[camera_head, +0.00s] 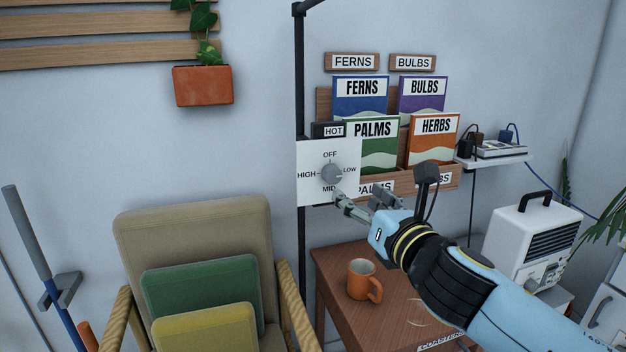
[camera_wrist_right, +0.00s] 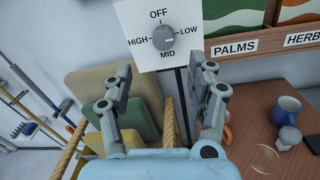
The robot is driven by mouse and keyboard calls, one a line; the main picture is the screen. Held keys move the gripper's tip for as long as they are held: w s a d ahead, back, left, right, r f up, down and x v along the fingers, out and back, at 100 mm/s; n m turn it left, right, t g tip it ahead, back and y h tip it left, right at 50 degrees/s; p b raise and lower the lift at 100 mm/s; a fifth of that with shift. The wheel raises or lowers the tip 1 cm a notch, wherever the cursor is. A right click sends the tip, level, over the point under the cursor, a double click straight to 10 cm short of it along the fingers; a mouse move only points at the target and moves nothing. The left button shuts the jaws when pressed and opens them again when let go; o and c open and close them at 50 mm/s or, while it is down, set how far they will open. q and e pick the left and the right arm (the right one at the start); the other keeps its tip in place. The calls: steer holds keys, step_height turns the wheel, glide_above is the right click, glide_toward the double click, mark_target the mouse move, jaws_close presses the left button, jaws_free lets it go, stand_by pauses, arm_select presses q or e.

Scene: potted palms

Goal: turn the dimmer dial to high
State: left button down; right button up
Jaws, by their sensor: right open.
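The dimmer dial (camera_head: 331,174) is a grey round knob on a white panel (camera_head: 312,190) marked OFF, LOW, MID and HIGH. It also shows in the right wrist view (camera_wrist_right: 163,37), beyond the fingertips. Its pointer is too small to read surely. My right gripper (camera_head: 360,198) is just below and to the right of the dial, apart from it. In the right wrist view its fingers (camera_wrist_right: 164,72) are spread wide with nothing between them. My left gripper is not in view.
The panel is on a black post (camera_head: 300,80) with a HOT label. Seed packets in a wooden rack (camera_head: 440,180) stand right of it. An orange mug (camera_head: 360,280) is on the wooden table (camera_head: 335,262) below. A cushioned chair (camera_head: 190,230) stands left.

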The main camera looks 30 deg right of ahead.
mark_target(335, 176)
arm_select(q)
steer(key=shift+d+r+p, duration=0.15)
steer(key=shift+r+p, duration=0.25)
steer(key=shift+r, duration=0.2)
arm_select(e)
steer(key=w, duration=0.3)
steer(key=w+d, duration=0.1)
steer(key=w, duration=0.3)
steer(key=w+d, duration=0.1)
steer(key=w, duration=0.2)
steer(key=shift+w+d+f, duration=0.15)
steer(key=shift+w+d, duration=0.1)
steer(key=shift+c, duration=0.4)
steer(key=c, duration=1.1)
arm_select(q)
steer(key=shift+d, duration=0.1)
arm_select(e)
steer(key=shift+o, duration=0.2)
